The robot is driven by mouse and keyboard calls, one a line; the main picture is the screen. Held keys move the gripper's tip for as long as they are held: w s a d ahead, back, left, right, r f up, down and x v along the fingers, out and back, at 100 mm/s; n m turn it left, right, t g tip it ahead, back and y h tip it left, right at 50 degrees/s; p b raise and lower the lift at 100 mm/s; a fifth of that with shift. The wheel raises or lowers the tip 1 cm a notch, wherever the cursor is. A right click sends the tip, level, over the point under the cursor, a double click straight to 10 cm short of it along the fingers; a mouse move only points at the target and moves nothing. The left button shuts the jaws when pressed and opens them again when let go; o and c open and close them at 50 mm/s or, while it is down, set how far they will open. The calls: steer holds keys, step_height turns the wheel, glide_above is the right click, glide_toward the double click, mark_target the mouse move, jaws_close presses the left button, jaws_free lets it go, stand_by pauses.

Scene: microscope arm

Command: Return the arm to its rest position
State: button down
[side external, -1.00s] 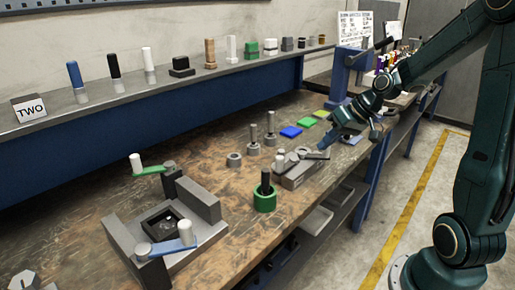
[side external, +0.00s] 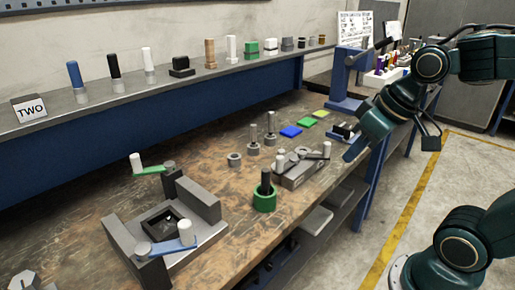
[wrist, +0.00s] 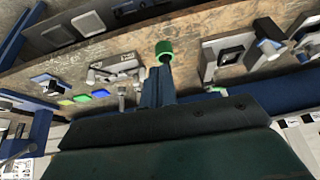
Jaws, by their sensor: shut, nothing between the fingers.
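My gripper (side external: 352,150) is at the right in the side view, over the front edge of the workbench (side external: 215,180). It is shut with nothing between its fingers. It points down and to the left, apart from the grey clamp block (side external: 300,170) with a white-knobbed lever to its left. In the wrist view the gripper (wrist: 158,88) shows as a blue tip in the middle, in front of the bench. The green ring with a black peg (side external: 265,195) stands on the bench; the ring also shows in the wrist view (wrist: 164,47).
Blue (side external: 290,132), green (side external: 307,122) and yellow pads lie near the blue press (side external: 350,80). A shelf (side external: 130,98) holds several handles and blocks. The floor (side external: 420,200) at the right is free.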

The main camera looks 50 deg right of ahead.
steer(key=shift+s+a+r, duration=0.15)
steer(key=shift+s+a, duration=0.05)
steer(key=shift+s, duration=0.6)
steer(key=shift+s+a+r, duration=0.1)
steer(key=shift+s+a, duration=0.05)
steer(key=shift+s, duration=0.7)
steer(key=shift+s+a+r, duration=0.15)
steer(key=shift+s+a, duration=0.05)
steer(key=shift+s, duration=0.6)
